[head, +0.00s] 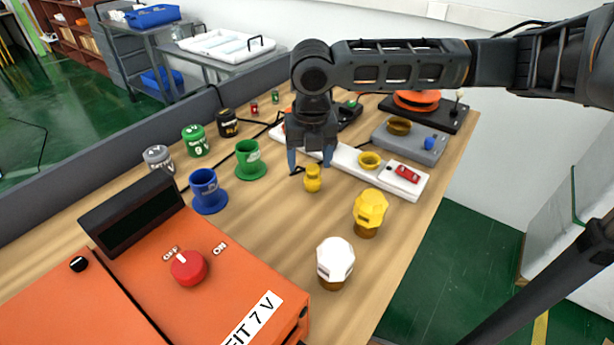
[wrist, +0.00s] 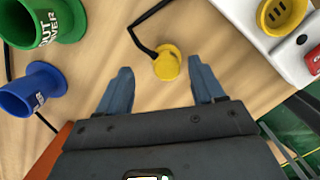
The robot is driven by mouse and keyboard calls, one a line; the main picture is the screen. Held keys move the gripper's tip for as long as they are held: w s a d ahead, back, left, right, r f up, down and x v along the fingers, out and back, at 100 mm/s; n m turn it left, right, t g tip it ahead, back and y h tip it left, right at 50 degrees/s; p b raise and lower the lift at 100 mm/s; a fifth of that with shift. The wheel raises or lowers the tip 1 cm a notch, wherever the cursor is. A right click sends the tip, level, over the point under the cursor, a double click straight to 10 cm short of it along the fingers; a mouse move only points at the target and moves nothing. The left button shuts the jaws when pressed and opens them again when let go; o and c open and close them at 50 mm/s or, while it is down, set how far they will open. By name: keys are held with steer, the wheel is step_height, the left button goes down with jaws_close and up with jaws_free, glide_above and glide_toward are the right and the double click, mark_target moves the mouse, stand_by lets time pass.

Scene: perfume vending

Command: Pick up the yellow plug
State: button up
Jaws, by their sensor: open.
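The yellow plug (head: 313,180) stands on the wooden table in the head view, with a black cable running from it. In the wrist view the yellow plug (wrist: 166,64) lies ahead of the fingertips, nearer the right finger. My gripper (head: 310,164) points down over the table, its blue fingers spread. The wrist view also shows my gripper (wrist: 160,80) open with nothing between its fingers. In the head view the plug appears just below and in front of the fingertips. I cannot tell the exact height gap.
Green (head: 249,160) and blue (head: 207,190) holders stand to the left. A yellow-capped knob (head: 369,212) and a white-capped knob (head: 335,262) stand in front. A white strip with a yellow socket (head: 369,161) lies behind. An orange box (head: 200,265) fills the near left.

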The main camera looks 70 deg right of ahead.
mark_target(313, 168)
steer(key=shift+s+d+f+p, duration=0.15)
steer(key=shift+f+p, duration=0.1)
steer(key=shift+f, duration=1.1)
steer(key=shift+s+d+f+p, duration=0.1)
steer(key=shift+d+f+p, duration=0.1)
steer(key=shift+f, duration=1.15)
steer(key=shift+c, duration=0.5)
steer(key=c, duration=1)
steer(key=shift+o, duration=0.2)
steer(key=shift+r, duration=0.1)
step_height(313, 168, up, 4)
steer(key=shift+b, duration=0.45)
steer(key=s+d+r+b, duration=0.1)
steer(key=s+d+r, duration=0.5)
steer(key=s, duration=0.3)
steer(key=shift+s+d+r+b, duration=0.25)
steer(key=shift+d+r+b, duration=0.1)
steer(key=shift+r, duration=0.1)
